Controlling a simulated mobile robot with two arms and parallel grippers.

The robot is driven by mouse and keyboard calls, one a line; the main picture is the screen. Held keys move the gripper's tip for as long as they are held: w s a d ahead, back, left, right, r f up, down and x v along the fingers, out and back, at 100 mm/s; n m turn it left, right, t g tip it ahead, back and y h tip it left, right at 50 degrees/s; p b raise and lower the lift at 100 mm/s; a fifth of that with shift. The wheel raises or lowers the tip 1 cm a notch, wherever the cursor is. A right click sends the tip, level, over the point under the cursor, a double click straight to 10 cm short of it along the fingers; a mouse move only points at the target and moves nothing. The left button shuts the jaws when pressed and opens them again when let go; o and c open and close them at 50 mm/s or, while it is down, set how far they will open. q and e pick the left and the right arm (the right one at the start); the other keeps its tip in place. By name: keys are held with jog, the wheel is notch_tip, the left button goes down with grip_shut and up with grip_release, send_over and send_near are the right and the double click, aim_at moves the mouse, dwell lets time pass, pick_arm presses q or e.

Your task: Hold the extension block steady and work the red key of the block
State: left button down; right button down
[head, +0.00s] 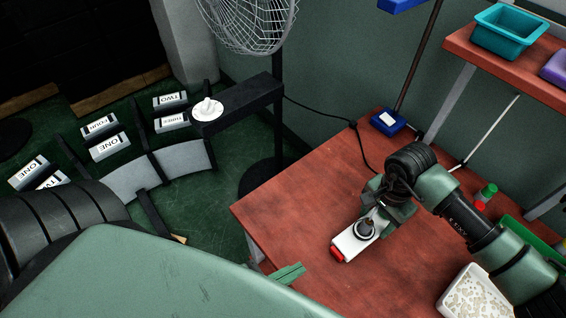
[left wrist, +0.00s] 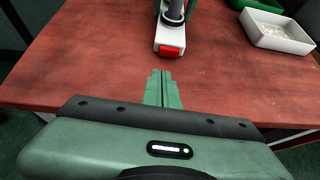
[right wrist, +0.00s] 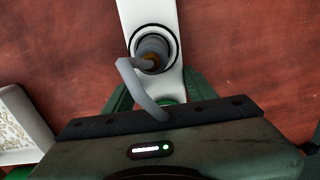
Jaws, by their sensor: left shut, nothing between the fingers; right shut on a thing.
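The white extension block (head: 352,243) lies on the red-brown table, with a dark plug and grey cord in its round socket. Its red key (head: 337,254) is at the end nearest my left gripper; the red key (left wrist: 170,50) also shows in the left wrist view. My right gripper (head: 376,214) is shut on the block, its fingers on both sides of the white body (right wrist: 146,12) behind the socket. My left gripper (head: 290,273) is shut and empty at the table's near edge; its closed fingertips (left wrist: 162,76) point at the red key, a short gap apart.
A white tray of pale bits (head: 475,298) stands at the right, beside a green tray (head: 530,240) and a green-and-red bottle (head: 486,196). A blue stand base (head: 388,122) is at the back. The table left of the block is clear.

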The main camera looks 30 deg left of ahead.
pick_arm(q)
jog(key=shift+v, duration=1.55)
pick_arm(e)
jog(key=shift+w+d, duration=0.15)
jog(key=shift+d, duration=0.1)
jog(key=shift+c, duration=2.1)
grip_release()
